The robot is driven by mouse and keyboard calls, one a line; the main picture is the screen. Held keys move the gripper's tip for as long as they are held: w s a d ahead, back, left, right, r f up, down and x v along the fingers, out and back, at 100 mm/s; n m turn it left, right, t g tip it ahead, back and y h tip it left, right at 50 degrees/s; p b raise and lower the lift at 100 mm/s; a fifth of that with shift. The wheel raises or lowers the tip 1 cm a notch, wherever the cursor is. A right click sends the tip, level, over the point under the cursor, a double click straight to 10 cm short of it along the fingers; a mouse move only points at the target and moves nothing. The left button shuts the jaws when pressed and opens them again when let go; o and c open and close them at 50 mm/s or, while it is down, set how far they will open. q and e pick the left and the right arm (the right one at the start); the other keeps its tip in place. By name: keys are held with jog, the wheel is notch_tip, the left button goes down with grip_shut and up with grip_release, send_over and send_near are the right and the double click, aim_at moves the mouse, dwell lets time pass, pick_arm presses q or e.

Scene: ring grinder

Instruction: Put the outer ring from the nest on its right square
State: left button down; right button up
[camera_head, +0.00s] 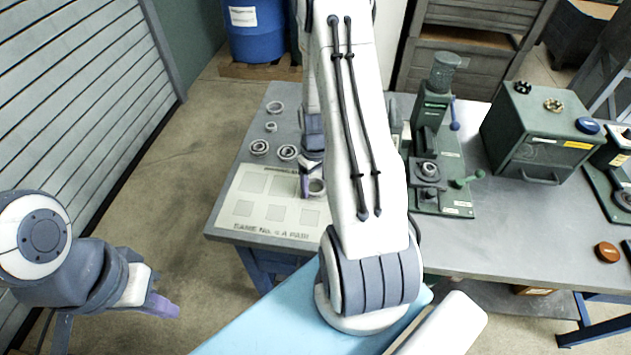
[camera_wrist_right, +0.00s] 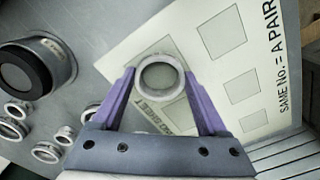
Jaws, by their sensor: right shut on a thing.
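My right gripper (camera_wrist_right: 161,85) is shut on a pale metal ring (camera_wrist_right: 162,66), with one purple finger on each side of it. In the head view my right gripper (camera_head: 307,180) and the ring (camera_head: 317,187) are over the upper right part of a cream mat (camera_head: 232,190) printed with squares. I cannot tell whether the ring touches the mat. A green press (camera_head: 432,135) stands to the right, with a round metal part (camera_head: 429,168) on its block. My left gripper (camera_head: 160,306) is low at the left, away from the table; its opening is unclear.
Several loose rings and bearings (camera_head: 259,147) lie on the grey table behind the mat; they also show in the wrist view (camera_wrist_right: 45,152). A green box (camera_head: 540,130) stands at the right. My right arm hides part of the table between mat and press.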

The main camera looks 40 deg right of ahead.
jog(key=shift+f, duration=0.15)
jog(key=o, duration=1.4)
jog(key=shift+r, duration=0.5)
notch_tip(320, 180, up, 11)
jog(key=b, duration=0.2)
jog(key=a+r+n, duration=0.2)
jog(key=a+r, duration=0.1)
jog(key=a, duration=0.6)
jog(key=a+r+n, duration=0.1)
jog(key=a+r, duration=0.2)
jog(key=a, duration=0.5)
jog(key=s+a+r+n+y, duration=0.1)
jog(key=s+a+r+n, duration=0.2)
jog(key=s+a, duration=1.1)
jog(key=shift+s+n, duration=0.5)
jog(key=shift+s, duration=0.6)
